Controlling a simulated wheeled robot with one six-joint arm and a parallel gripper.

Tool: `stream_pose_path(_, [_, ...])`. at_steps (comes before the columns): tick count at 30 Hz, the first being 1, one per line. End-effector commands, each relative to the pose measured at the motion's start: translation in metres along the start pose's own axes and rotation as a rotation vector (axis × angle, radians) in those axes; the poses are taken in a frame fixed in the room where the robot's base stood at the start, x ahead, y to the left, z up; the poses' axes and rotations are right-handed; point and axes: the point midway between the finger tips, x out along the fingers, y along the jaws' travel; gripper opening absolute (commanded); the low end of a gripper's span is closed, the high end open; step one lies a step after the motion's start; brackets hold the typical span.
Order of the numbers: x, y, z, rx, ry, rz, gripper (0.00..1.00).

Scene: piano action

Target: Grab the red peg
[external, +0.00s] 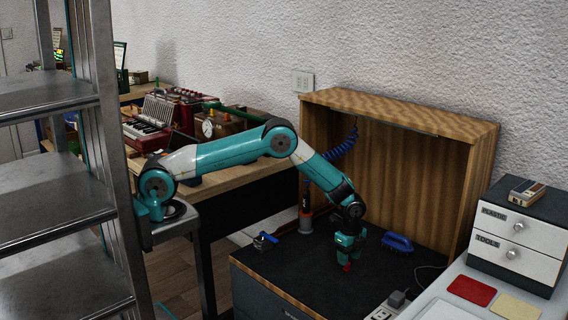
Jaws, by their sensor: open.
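My gripper (346,262) points down over the dark bench top, at the end of my teal and white arm. A small red piece (346,267) shows right at the fingertips and looks like the red peg. It is partly hidden by the gripper and very small here. I cannot tell whether the fingers touch it or stand around it. My gripper is open.
A blue brush (397,242) lies on the dark bench top (300,272) right of my gripper. A wooden hutch (480,180) stands behind. White drawers (515,240) and a power strip (385,310) are at the right.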

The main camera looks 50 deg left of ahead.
Motion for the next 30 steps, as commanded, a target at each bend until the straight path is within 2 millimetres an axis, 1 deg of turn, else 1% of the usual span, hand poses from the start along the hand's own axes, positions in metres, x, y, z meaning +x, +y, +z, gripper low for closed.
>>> stream_pose_path(1, [0.011,0.001,0.004,-0.002,-0.002,0.003,0.47])
stream_pose_path(4, [0.026,0.001,0.003,0.0,-0.002,0.003,0.47])
stream_pose_path(6, [0.03,0.001,0.003,0.0,0.0,0.001,0.47])
stream_pose_path(12, [0.03,0.001,0.003,0.0,0.0,0.0,0.47])
stream_pose_path(17, [0.03,0.001,0.003,0.0,0.0,0.0,0.1])
stream_pose_path(18, [0.03,0.001,0.003,0.0,0.0,0.0,0.01])
stream_pose_path(30, [0.027,0.001,0.003,0.0,0.0,0.0,0.0])
